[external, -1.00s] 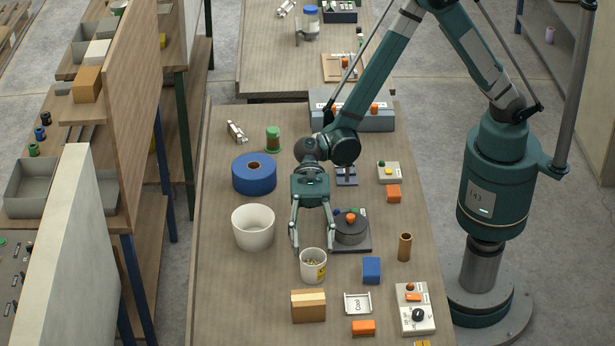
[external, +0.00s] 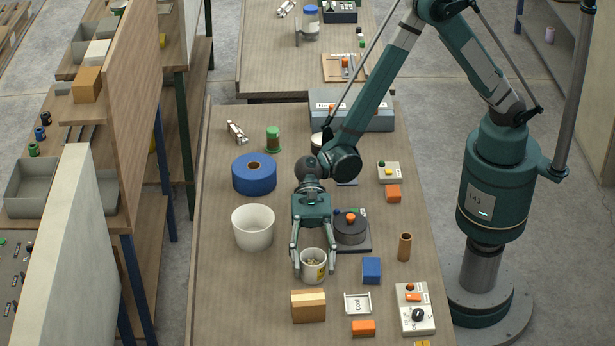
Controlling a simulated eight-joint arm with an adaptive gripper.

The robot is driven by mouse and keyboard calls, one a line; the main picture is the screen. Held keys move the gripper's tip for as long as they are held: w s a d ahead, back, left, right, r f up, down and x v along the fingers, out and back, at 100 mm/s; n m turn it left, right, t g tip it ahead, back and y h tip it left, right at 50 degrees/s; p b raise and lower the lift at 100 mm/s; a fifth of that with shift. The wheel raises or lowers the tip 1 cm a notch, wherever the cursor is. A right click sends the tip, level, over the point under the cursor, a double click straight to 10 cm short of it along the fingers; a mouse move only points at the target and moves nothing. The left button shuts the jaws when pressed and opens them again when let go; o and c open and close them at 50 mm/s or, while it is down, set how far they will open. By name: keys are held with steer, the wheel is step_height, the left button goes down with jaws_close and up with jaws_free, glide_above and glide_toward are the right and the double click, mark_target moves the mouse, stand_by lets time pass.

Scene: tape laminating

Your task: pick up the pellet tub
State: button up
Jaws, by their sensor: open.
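My gripper (external: 313,272) is open, pointing down, with one finger on each side of the tub. The fingertips reach down to about the tub's mid-height in the picture. I cannot tell whether either finger touches the wall.
A larger white empty bucket (external: 253,228) stands to the left and a dark round device (external: 351,228) sits close behind on the right. A tan box (external: 308,306), a white tray (external: 357,304) and a blue block (external: 371,270) are nearby. Bare table lies to the left front.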

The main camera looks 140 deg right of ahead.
mark_target(313, 272)
steer(key=shift+b+x, duration=0.75)
steer(key=shift+x, duration=1.85)
steer(key=shift+d, duration=0.1)
steer(key=c, duration=1)
steer(key=shift+c, duration=0.9)
